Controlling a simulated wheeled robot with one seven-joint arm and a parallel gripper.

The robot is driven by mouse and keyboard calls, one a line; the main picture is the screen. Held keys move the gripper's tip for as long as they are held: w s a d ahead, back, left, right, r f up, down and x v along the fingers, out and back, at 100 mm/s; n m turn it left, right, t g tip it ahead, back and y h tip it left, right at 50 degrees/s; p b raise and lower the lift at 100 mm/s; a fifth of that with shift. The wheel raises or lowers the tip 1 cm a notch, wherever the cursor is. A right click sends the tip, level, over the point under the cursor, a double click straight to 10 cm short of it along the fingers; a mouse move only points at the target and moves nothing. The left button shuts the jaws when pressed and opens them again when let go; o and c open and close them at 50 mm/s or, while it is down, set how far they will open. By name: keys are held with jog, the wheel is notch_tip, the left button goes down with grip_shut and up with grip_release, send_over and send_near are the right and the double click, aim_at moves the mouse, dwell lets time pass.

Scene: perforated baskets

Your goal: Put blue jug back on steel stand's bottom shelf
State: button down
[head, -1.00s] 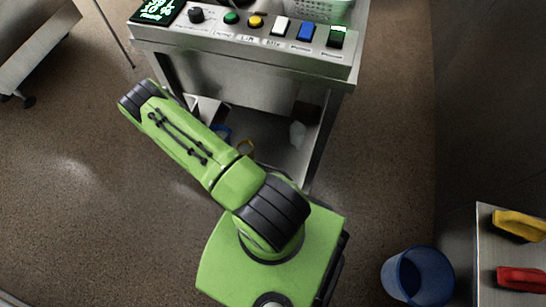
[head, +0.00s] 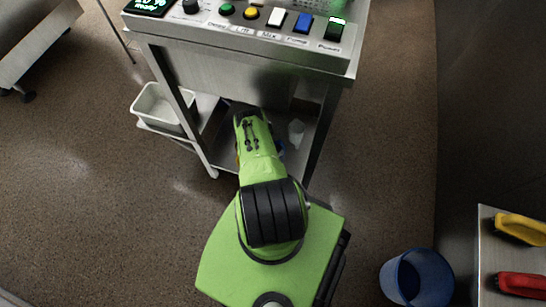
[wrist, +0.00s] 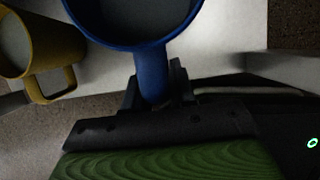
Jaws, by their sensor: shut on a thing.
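The blue jug (wrist: 150,62) is at the top of the wrist view, its round open mouth facing the camera. My gripper (wrist: 157,88) is shut on its handle. In the head view only a bit of blue (head: 281,147) shows beside my arm, and the fingers are hidden. My arm reaches under the control panel of the steel stand (head: 225,75), over its bottom shelf (head: 296,163). A pale surface lies below the jug in the wrist view; I cannot tell whether the jug touches it.
A yellow jug (wrist: 50,45) stands close left of the blue jug in the wrist view. A white tub (head: 160,110) sits at the stand's left. A blue bucket (head: 417,278) is at lower right. Stand legs flank my arm.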

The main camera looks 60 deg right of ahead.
notch_tip(320, 180, down, 5)
jog(key=shift+d+r+b, duration=0.1)
jog(key=shift+b, duration=1)
jog(key=c, duration=0.9)
grip_release()
jog(key=shift+r, duration=0.1)
jog(key=p+v, duration=0.6)
jog(key=v, duration=0.6)
jog(key=shift+p, duration=0.35)
